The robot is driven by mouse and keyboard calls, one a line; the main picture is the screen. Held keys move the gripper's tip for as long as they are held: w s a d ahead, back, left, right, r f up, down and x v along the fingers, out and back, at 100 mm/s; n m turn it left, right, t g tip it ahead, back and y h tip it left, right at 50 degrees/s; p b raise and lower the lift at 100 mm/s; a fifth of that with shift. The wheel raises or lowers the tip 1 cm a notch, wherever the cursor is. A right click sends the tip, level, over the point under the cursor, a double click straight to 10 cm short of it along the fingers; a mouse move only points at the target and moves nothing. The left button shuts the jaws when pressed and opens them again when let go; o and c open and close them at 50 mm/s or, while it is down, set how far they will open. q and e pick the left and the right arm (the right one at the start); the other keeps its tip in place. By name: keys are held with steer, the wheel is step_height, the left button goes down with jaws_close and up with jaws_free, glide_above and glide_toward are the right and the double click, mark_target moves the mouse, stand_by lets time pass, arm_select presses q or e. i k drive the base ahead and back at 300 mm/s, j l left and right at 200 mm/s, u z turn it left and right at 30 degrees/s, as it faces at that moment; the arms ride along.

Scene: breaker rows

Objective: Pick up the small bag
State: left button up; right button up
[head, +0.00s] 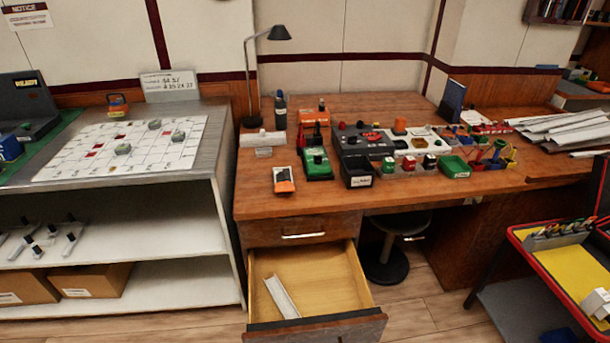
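No thing in the head view is clearly a small bag. A small orange and white item with a dark top (284,180) lies near the front left of the wooden desk (255,200); it could be a packet, but I cannot tell. The open drawer (335,280) below holds only a pale, narrow strip (281,297). Neither of my grippers is in view.
Left of the desk is a metal-topped bench with a white grid sheet (100,150). A dark lamp (278,34), a green device (317,164) and a black bin (357,172) stand on the desk. A stool (386,265) is underneath. A red-rimmed cart (555,262) stands at right.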

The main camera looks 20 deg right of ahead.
mark_target(283, 177)
steer(key=l+u, duration=0.1)
steer(key=l, duration=0.9)
steer(key=l+u, duration=0.15)
steer(key=l, duration=0.8)
steer(key=k, duration=0.05)
